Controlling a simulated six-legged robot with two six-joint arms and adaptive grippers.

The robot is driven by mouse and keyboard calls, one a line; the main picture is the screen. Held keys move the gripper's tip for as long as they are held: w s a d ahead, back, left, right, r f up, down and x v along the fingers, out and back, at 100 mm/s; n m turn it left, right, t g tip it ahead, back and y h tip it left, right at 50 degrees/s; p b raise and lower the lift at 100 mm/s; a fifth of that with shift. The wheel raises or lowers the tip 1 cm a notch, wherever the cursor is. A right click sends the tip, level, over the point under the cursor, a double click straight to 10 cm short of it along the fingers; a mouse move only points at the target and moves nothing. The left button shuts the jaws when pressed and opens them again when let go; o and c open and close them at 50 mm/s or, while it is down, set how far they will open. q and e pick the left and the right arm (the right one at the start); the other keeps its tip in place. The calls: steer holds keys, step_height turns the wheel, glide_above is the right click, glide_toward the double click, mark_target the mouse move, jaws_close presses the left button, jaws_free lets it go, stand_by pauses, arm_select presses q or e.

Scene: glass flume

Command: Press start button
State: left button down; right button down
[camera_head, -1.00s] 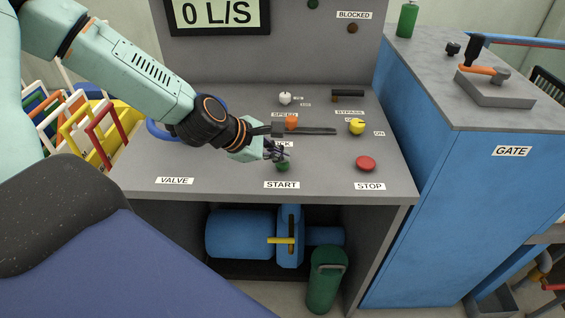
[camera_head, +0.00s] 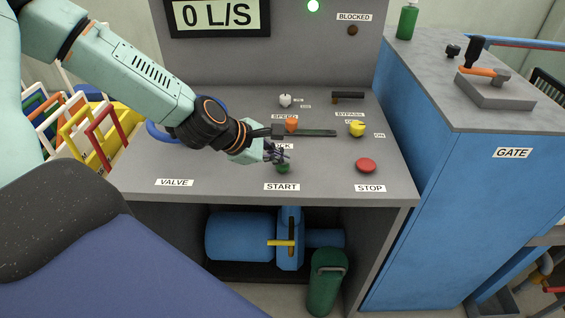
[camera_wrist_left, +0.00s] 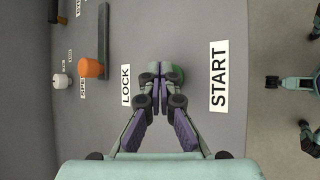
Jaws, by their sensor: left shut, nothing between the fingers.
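The green start button (camera_head: 283,168) sits on the grey console just above the START label (camera_head: 282,187). My left gripper (camera_head: 279,156) is shut and empty, with its fingertips at the button in the head view. In the left wrist view the closed fingertips (camera_wrist_left: 160,80) cover part of the green button (camera_wrist_left: 177,73), between the LOCK and START labels. I cannot tell whether they touch it. A green lamp (camera_head: 313,6) on the upright panel is lit. The display (camera_head: 217,14) reads 0 L/S. My right gripper is not in view.
A red stop button (camera_head: 366,165) is right of the start button. A yellow knob (camera_head: 356,129), an orange knob (camera_head: 291,125) and a white knob (camera_head: 285,100) stand behind. The blue GATE cabinet (camera_head: 455,190) is at the right. The console's front left is clear.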

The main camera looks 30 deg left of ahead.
mark_target(279, 166)
arm_select(q)
steer(key=shift+r+p, duration=0.5)
steer(key=shift+r, duration=0.25)
step_height(279, 166, up, 6)
steer(key=p, duration=0.5)
steer(key=shift+p, duration=0.35)
